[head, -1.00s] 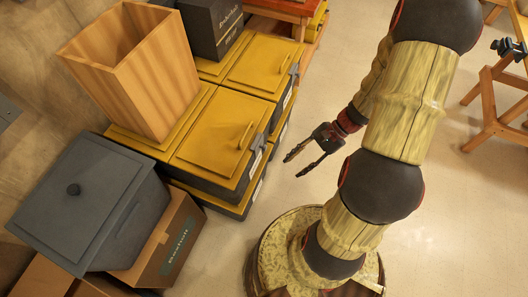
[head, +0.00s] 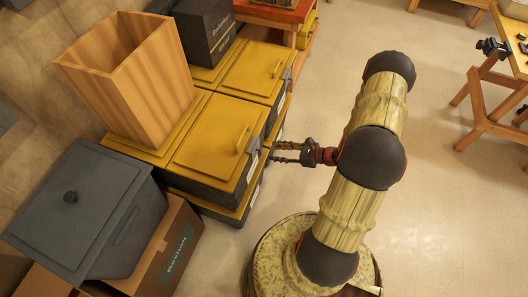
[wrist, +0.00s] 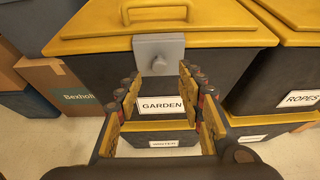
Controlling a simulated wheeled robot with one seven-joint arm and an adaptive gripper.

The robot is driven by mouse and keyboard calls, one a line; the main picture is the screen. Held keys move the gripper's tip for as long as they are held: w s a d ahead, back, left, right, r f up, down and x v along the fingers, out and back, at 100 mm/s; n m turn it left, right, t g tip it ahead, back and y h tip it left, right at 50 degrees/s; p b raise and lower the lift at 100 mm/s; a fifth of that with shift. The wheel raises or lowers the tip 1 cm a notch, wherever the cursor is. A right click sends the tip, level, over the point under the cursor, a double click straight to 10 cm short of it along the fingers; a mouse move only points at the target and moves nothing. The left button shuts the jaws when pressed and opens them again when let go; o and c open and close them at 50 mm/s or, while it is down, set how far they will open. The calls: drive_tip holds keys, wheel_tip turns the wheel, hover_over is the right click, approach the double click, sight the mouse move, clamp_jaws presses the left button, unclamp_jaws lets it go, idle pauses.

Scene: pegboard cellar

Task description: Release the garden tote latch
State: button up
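The garden tote (head: 207,150) is a dark bin with a yellow lid, stacked on another tote; its label (wrist: 162,105) reads GARDEN in the wrist view. Its grey latch (wrist: 158,54) sits at the front rim, below the yellow lid handle (wrist: 157,12). The latch looks closed against the tote front. My gripper (head: 274,153) is in front of the tote, pointing at it. In the wrist view my gripper (wrist: 158,92) has its fingers spread on either side of the label, with nothing between them. The latch shows just above and between the fingertips; I see no contact.
A ROPES tote (wrist: 285,75) stands to the right and a WINTER tote (wrist: 165,139) below. A wooden bin (head: 135,80) stands on the totes. A grey lidded bin (head: 85,205) and a Bexholt carton (wrist: 58,85) are at the left.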

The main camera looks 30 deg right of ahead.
sight(257, 150)
drive_tip(key=b+x, duration=0.1)
drive_tip(key=x, duration=0.5)
drive_tip(key=shift+c, duration=1)
drive_tip(key=c, duration=0.8)
